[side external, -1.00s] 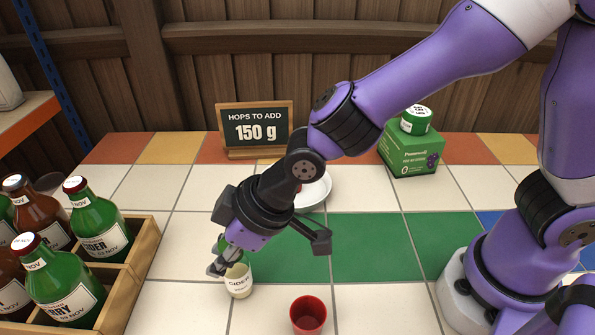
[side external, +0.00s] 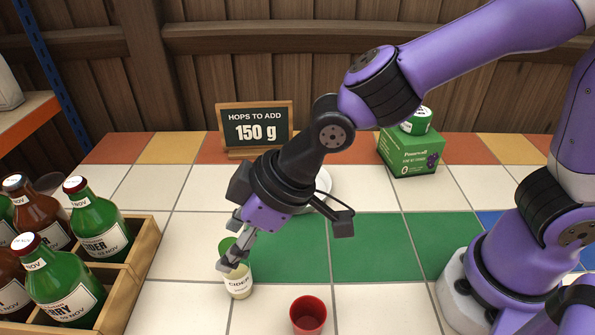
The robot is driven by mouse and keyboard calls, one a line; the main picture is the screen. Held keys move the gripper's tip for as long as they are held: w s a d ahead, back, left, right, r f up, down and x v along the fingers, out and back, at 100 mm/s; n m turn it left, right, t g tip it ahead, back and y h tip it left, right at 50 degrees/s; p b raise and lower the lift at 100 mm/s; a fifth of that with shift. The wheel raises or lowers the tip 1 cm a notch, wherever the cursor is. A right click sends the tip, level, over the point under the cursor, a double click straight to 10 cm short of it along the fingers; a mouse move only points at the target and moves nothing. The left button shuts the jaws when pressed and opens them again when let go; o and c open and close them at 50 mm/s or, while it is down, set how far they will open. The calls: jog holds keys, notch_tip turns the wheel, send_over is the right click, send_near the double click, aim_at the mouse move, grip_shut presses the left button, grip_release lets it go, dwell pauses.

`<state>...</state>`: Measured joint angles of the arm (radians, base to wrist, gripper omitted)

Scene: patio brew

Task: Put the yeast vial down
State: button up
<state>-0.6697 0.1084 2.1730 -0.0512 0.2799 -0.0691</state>
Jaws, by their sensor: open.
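The yeast vial (side external: 238,282), small and pale with a label reading CIDER, stands upright on the white tiles left of the red cup. A round green shape (side external: 227,246), perhaps its cap, shows just above and behind it. My gripper (side external: 232,262) is open at the top of the vial, angled down from the upper right. Its fingers cover part of the vial's upper end, and I cannot tell whether they touch it.
A red cup (side external: 308,314) stands right of the vial. A wooden crate (side external: 145,252) of bottles is at the left. A white plate (side external: 326,183), partly hidden by my arm, a chalkboard sign (side external: 255,127) and a green box (side external: 411,157) are behind. Green tiles (side external: 375,247) are clear.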

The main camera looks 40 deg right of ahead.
jog(key=v, duration=0.7)
jog(key=s+d+m+h, duration=0.2)
jog(key=d+m, duration=0.2)
jog(key=d, duration=0.6)
jog(key=s+d+r+m+h, duration=0.1)
jog(key=d+m, duration=0.3)
jog(key=d, duration=0.6)
jog(key=shift+s+d+r+m+t+h, duration=0.25)
jog(key=shift+s+d+m+t+h, duration=0.15)
jog(key=shift+s+h, duration=0.4)
